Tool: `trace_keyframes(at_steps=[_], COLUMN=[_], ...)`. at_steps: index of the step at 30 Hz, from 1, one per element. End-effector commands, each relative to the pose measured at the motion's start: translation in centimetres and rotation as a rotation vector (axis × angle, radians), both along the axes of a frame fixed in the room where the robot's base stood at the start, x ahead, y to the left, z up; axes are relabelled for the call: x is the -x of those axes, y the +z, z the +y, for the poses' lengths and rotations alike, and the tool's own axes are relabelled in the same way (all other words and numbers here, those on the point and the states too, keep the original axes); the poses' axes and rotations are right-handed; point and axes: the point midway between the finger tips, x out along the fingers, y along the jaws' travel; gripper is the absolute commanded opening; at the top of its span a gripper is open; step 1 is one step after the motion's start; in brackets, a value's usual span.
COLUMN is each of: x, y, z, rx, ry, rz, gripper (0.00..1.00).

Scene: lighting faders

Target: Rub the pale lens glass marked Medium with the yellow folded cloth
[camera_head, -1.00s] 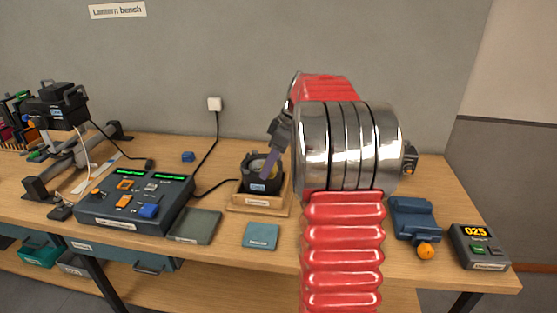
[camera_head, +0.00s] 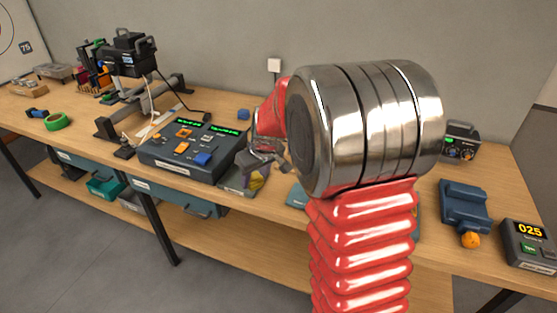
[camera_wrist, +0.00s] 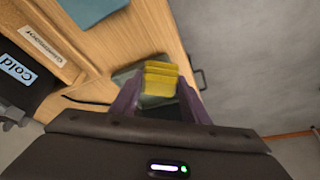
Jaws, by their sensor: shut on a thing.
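My gripper (camera_head: 258,172) has its purple fingers shut on the yellow folded cloth (camera_wrist: 160,78), which shows between the fingertips in the wrist view. In the head view only a small yellow patch of the cloth shows. The gripper is above a grey-green pad (camera_head: 232,190) near the bench's front edge. A black housing (camera_wrist: 18,88) with a blue label reading "Cold" stands at the left of the wrist view, apart from the fingers. My arm covers that part of the bench in the head view. I see no glass marked Medium in either current view.
A control desk (camera_head: 190,150) with green displays stands just left of my gripper. A wooden base (camera_wrist: 50,45) lies beside the housing, and a blue-teal pad (camera_wrist: 88,8) is beyond it. A blue stand (camera_head: 464,205) and a meter reading 025 (camera_head: 528,243) are at right.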

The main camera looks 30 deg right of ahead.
Motion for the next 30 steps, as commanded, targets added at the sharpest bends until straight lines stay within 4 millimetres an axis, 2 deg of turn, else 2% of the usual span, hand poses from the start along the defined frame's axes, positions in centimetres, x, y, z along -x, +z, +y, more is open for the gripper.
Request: trace_keyframes(at_steps=[1,6,12,16,30], x=[0.1,0.7,1.3,1.6,1.5], y=[-0.7,-2.4,-3.6,-3.9,-4.0], z=[1.8,6.3,9.9,10.8,10.8], rx=[0.002,0.003,-0.003,-0.006,-0.007], ry=[-0.009,-0.069,-0.114,-0.127,-0.129], rz=[0.002,-0.004,-0.015,-0.018,-0.018], gripper=[0.2,0.2,0.2,0.2,0.2])
